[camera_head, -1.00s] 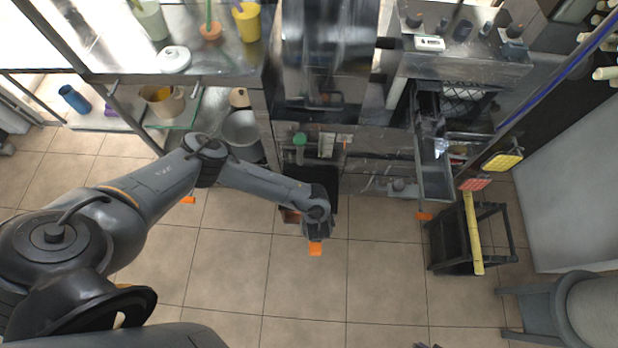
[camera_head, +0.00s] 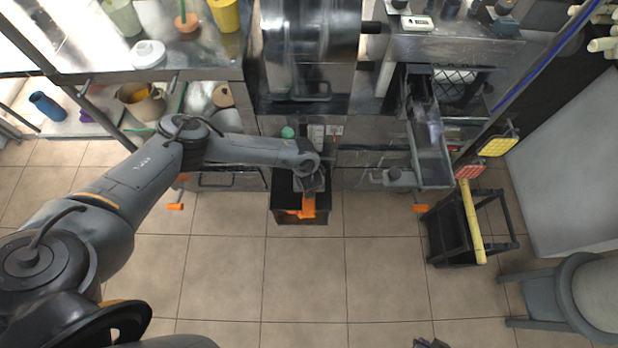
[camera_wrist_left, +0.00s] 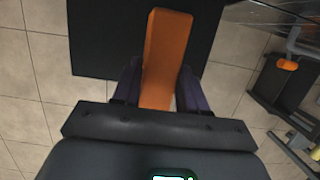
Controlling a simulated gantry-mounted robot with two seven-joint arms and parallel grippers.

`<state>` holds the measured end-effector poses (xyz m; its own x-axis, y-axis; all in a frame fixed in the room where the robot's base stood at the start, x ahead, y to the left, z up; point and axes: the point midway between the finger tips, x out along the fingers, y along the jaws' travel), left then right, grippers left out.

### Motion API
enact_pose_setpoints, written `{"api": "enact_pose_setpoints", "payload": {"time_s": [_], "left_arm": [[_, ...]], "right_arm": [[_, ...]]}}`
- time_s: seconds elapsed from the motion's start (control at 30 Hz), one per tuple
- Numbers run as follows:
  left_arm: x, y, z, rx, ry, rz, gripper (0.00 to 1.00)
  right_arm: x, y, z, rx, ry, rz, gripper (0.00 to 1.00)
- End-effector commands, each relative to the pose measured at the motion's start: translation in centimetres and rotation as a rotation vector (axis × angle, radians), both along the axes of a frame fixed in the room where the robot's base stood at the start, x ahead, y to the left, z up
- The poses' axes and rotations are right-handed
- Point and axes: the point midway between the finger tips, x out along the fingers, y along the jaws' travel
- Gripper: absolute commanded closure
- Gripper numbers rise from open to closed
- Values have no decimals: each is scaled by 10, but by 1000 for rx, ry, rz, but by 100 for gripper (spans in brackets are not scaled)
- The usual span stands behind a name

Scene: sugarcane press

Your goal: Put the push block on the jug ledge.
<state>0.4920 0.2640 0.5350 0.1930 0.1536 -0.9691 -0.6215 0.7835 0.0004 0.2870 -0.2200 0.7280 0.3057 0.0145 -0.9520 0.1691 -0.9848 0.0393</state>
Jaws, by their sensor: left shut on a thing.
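The push block is an orange bar (camera_wrist_left: 166,52) held between the dark fingers of my left gripper (camera_wrist_left: 158,88) in the left wrist view. In the head view the orange block (camera_head: 308,203) shows just below my left gripper (camera_head: 311,186), over the black box-like unit (camera_head: 284,190) at the machine's front. In the wrist view its far part overlaps a flat black surface (camera_wrist_left: 100,40); I cannot tell whether they touch. I cannot tell for certain which surface is the jug ledge. A small dark tip, seemingly my right gripper (camera_head: 430,343), shows at the bottom edge.
The steel press (camera_head: 310,60) stands behind, with a chute (camera_head: 430,155) on its right. Orange handles (camera_head: 175,207) (camera_head: 420,208) jut out at either side. A black stool-like frame (camera_head: 470,230) with a yellow bar stands right. The tiled floor in front is clear.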

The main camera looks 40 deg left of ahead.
Motion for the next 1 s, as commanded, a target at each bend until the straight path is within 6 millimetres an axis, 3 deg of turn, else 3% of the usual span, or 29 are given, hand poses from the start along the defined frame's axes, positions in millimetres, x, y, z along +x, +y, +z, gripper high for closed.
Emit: {"api": "enact_pose_setpoints", "payload": {"time_s": [0.33,0.43,0.93,0.97,1.0], "left_arm": [[38,29,-1,1,-4,3,92],[35,27,-13,0,-1,0,92],[34,27,-19,0,-2,1,92],[34,27,-18,0,-2,1,55],[34,27,-18,0,-2,1,48]], "right_arm": [[0,0,-18,2,0,-1,100],[0,1,-24,5,0,-4,100],[0,2,-27,9,0,-6,100],[0,2,-26,9,0,-6,100],[0,2,-25,9,0,-6,100]]}}
